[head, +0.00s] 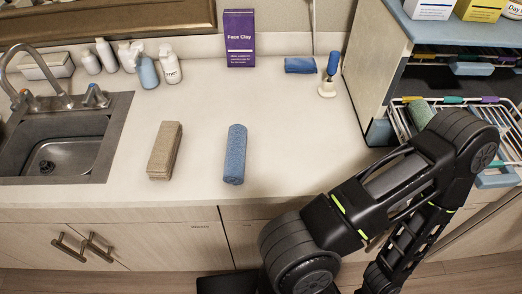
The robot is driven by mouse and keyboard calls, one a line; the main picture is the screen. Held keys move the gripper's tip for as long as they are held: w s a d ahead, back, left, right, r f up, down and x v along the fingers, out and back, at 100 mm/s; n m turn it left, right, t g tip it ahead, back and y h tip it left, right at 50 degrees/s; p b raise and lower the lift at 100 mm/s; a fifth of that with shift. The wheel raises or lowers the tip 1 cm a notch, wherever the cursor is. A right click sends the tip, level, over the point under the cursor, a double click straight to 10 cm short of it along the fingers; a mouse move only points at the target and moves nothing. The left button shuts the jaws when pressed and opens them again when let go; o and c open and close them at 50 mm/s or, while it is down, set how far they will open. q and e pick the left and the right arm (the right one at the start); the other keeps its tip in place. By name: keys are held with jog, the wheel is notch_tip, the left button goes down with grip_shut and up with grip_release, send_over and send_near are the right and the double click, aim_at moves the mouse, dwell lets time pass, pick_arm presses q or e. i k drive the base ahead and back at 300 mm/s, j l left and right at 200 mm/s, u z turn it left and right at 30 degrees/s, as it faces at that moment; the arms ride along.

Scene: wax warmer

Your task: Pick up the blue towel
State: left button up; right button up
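A rolled blue towel (235,155) lies on the white counter (300,140), near the middle of its front half, with its long side running front to back. A tan folded towel (165,151) lies to its left with a clear gap between them. A smaller blue roll (300,65) lies at the back of the counter. One dark arm of mine shows at the lower right, clear of the blue towel. I do not see the fingers of either gripper.
A sink (70,155) with a faucet is at the left. Several bottles and a purple Face Clay box (239,38) stand along the back. A blue-handled item (329,75) stands at the back right. A shelf unit with a wire basket (505,130) is at the right. The counter around the blue towel is clear.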

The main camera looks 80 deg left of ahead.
aim_at(233, 173)
jog(key=u, duration=0.45)
jog(key=j+u, duration=0.1)
jog(key=u, duration=0.4)
jog(key=k+j+u, duration=0.1)
jog(key=u, duration=0.8)
jog(key=j+u, duration=0.1)
jog(key=u, duration=0.4)
jog(key=j+u, duration=0.1)
jog(key=u, duration=0.35)
